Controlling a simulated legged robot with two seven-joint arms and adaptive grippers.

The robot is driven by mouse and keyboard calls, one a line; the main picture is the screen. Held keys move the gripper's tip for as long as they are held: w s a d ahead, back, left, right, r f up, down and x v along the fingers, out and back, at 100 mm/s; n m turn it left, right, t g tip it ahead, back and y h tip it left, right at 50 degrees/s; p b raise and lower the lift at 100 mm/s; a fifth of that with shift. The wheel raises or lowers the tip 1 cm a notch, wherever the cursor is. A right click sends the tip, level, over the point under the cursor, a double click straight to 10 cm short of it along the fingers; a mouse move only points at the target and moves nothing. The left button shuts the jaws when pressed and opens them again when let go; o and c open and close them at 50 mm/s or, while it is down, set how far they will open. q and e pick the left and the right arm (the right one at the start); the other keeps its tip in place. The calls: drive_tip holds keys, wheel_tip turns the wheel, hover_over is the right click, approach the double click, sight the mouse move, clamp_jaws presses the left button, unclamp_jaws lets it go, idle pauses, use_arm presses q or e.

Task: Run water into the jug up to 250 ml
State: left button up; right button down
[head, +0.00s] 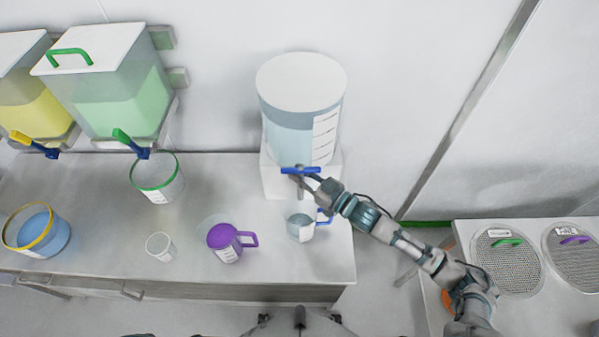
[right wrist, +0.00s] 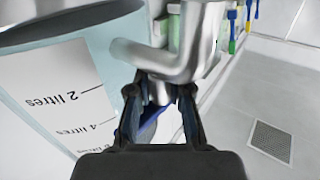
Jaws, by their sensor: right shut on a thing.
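A large clear water tank (head: 292,135) with a white lid and a scale label stands on a white stand at the back of the bench. Its metal tap has a blue handle (head: 291,170) at the front, which lies across the picture. My right gripper (head: 309,181) is shut on the tap handle; the handle also shows partly between the fingers (right wrist: 160,108) in the right wrist view. A small clear jug (head: 299,229) with a blue handle and white label stands upright below the tap. Its water level and any stream are too small to tell. My left gripper is not in view.
A purple jug (head: 222,237), a small clear beaker (head: 160,246), a green-rimmed tub (head: 157,182) and a yellow-rimmed tub (head: 45,236) stand on the bench (head: 115,236). Green (head: 120,105) and yellow (head: 30,112) tanks hang at left. A side table with sieves (head: 507,262) is at right.

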drive_tip(key=shift+s+f, duration=0.15)
idle(0.8)
drive_tip(key=c, duration=1.1)
unclamp_jaws()
drive_tip(key=shift+s, duration=0.1)
drive_tip(key=shift+o, duration=0.2)
drive_tip(key=shift+d, duration=0.25)
drive_tip(key=v, duration=1.1)
drive_tip(key=shift+s+d, duration=0.25)
drive_tip(key=shift+d, duration=0.05)
